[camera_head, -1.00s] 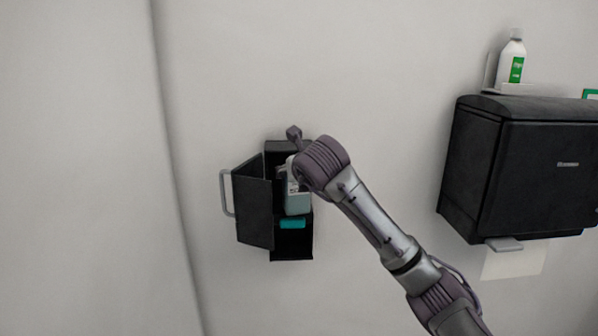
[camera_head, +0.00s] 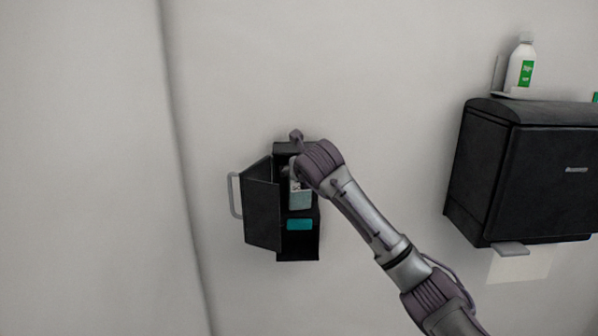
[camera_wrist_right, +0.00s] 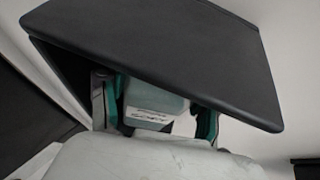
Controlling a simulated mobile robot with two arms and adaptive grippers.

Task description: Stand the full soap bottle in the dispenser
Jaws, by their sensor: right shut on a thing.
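The soap bottle (camera_head: 300,195), pale blue-grey with a printed label, is within the outline of the open black dispenser (camera_head: 298,248) in the head view. A dark gap shows between its lower end and the teal patch (camera_head: 300,224) low in the dispenser. I cannot tell whether it rests on anything. My right gripper is mostly hidden behind my wrist in the head view. In the right wrist view my right gripper (camera_wrist_right: 157,118) is shut on the bottle (camera_wrist_right: 150,103), its fingers on both sides, under a black panel (camera_wrist_right: 170,55). My left gripper is not in view.
The dispenser's black door (camera_head: 261,205) stands open to the left, with a grey handle (camera_head: 235,195). At right hangs a black towel dispenser (camera_head: 530,175) with paper below. A white bottle with a green label (camera_head: 521,68) stands above it. The wall between is clear.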

